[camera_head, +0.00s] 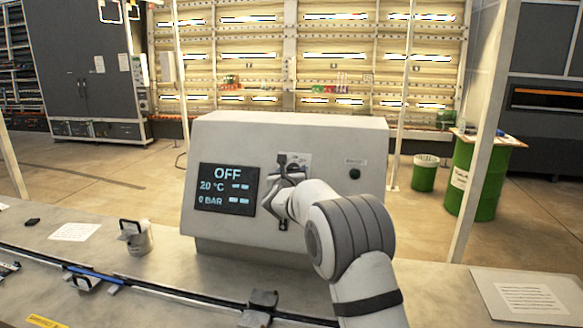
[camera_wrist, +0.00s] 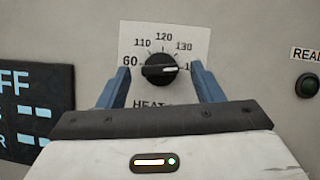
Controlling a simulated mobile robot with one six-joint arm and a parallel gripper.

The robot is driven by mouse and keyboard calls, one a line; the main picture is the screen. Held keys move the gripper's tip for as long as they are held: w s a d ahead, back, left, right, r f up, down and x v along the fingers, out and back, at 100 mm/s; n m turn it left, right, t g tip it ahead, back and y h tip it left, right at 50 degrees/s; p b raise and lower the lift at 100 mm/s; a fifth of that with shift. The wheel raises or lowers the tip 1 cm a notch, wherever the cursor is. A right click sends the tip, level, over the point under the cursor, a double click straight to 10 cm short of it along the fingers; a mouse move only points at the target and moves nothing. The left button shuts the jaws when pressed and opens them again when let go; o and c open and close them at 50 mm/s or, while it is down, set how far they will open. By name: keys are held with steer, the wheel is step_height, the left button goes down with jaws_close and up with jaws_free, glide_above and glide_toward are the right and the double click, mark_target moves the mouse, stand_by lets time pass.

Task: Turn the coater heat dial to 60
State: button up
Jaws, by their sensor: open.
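The heat dial (camera_wrist: 152,75) is a round black knob on a white label plate in the wrist view. Its white mark points right, toward a number partly hidden by my right finger. The label reads 60 at the left, then 110, 120 and 130 over the top; HEAT below is partly covered. My gripper (camera_wrist: 160,68) is open, with one blue finger on each side of the knob; I cannot tell if they touch it. In the head view my gripper (camera_head: 280,186) is at the front of the coater (camera_head: 225,140), hiding most of the dial.
The coater's screen (camera_head: 227,189) reads OFF, 20 °C and 0 BAR, left of the dial. A round button (camera_wrist: 307,86) lies to the right. A metal cup (camera_head: 138,240) stands on the bench to the left.

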steer(key=shift+w, duration=0.25)
steer(key=c, duration=0.9)
steer(key=shift+d, duration=0.15)
steer(key=shift+c, duration=0.5)
steer(key=shift+f, duration=0.1)
steer(key=shift+b, duration=0.55)
